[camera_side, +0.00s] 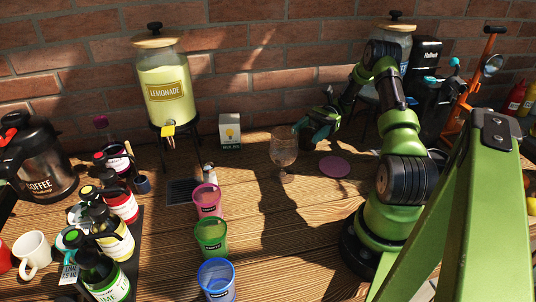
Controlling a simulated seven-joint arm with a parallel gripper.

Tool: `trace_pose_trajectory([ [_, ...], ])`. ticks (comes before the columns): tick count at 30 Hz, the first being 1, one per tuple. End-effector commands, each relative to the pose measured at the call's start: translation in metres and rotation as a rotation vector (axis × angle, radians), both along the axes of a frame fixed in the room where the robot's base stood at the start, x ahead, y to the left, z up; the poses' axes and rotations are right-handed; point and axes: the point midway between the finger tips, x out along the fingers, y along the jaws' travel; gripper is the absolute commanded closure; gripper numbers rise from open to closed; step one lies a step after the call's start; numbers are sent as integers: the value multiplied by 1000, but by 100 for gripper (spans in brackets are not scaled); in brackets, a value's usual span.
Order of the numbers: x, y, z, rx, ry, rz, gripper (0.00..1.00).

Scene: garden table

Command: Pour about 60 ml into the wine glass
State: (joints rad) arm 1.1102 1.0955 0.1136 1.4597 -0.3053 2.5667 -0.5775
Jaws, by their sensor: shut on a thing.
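The clear wine glass (284,147) stands upright on the wooden table, right of the middle in the side view. I cannot make out any liquid level in it. My gripper (320,122) is just right of the glass, about level with its bowl and near the back wall. It is shut on a dark teal thing (317,134), small and shadowed. The thing's shape, opening and contents are not clear. I cannot tell whether it touches the glass.
A pink coaster (335,167) lies right of the glass. A lemonade dispenser (165,85) and a small white box (230,128) stand at the back. Pink (207,202), green (211,239) and blue (217,280) cups stand in front. Bottles and a coffee jug (42,165) crowd the left.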

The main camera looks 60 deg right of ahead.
Motion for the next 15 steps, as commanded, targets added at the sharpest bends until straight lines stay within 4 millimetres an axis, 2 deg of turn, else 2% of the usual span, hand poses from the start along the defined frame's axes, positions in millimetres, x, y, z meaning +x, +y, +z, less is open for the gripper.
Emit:
trace_pose_trajectory([
  [8, 1, 2, 4, -79, 11, -1, 77],
  [15, 2, 7, 9, -220, 35, 1, 77],
])
